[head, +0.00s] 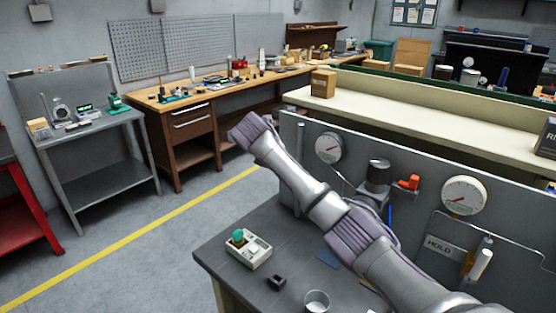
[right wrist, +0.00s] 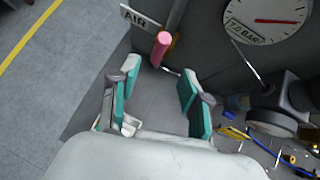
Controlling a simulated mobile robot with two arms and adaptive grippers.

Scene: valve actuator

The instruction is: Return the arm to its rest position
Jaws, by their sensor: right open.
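My right arm (head: 310,195) reaches across the head view from the lower right to the upper left, in front of the grey valve panel (head: 290,135); its gripper does not show there. In the right wrist view my right gripper (right wrist: 160,80) is open, with teal pads apart and nothing between them. A pink-red handle (right wrist: 161,47) stands just beyond the fingertips, beside a plate marked AIR (right wrist: 138,17). A dark actuator (head: 377,178) with an orange-red lever (head: 409,182) is on the panel. My left gripper is not in view.
The grey work table (head: 222,246) carries a control box (head: 249,254) with a green knob, a small black block (head: 276,282) and a white cup (head: 317,300). A gauge (head: 464,195), a HOLD plate (head: 440,249) and a white handle (head: 480,264) are at right. Floor at left is clear.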

